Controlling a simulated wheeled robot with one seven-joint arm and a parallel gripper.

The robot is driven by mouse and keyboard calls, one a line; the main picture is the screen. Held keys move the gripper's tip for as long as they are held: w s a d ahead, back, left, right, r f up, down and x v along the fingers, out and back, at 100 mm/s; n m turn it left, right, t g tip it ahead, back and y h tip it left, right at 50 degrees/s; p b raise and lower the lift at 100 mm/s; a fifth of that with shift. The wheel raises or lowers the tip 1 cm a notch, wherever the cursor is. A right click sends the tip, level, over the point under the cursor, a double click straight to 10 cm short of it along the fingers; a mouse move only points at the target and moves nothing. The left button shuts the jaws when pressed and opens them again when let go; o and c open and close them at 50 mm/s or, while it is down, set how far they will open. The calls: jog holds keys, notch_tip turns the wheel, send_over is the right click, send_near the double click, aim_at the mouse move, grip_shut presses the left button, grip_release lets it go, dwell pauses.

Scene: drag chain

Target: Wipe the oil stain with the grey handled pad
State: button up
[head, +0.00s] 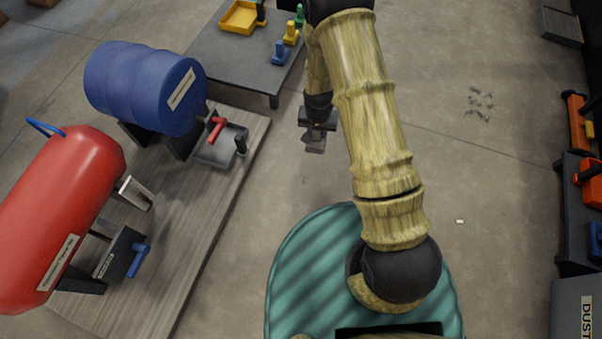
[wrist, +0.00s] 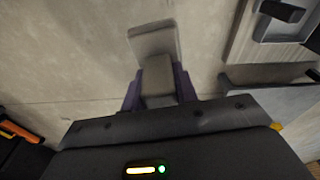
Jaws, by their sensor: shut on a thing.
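My gripper (head: 317,124) is shut on the grey handled pad (head: 314,144) and holds it above the bare floor, left of my forearm. In the wrist view, my gripper's purple fingers (wrist: 158,88) clasp the grey handle block, and the flat pad (wrist: 152,40) sticks out beyond them. A patch of dark broken marks (head: 480,102) lies on the floor at the upper right, well apart from the pad. It may be the oil stain; its nature is hard to tell.
A dark table (head: 225,55) at the back holds a yellow tray (head: 239,17) and yellow, blue and green handled tools. A wooden platform (head: 215,215) at left bears a blue drum (head: 140,85) and a red tank (head: 65,200). Racks (head: 575,220) line the right edge. Mid-floor is mostly clear.

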jog(key=s+a+f+b, duration=0.1)
jog(key=f+b, duration=0.1)
jog(key=f, duration=0.4)
jog(key=s+a+f+m+b, duration=0.1)
jog(key=a+f+b, duration=0.1)
jog(key=f, duration=0.3)
jog(key=s+a+f+m+b, duration=0.1)
jog(key=a+f+b, duration=0.1)
jog(key=f, duration=0.4)
jog(key=shift+s+f+b, duration=0.3)
jog(key=shift+f, duration=0.15)
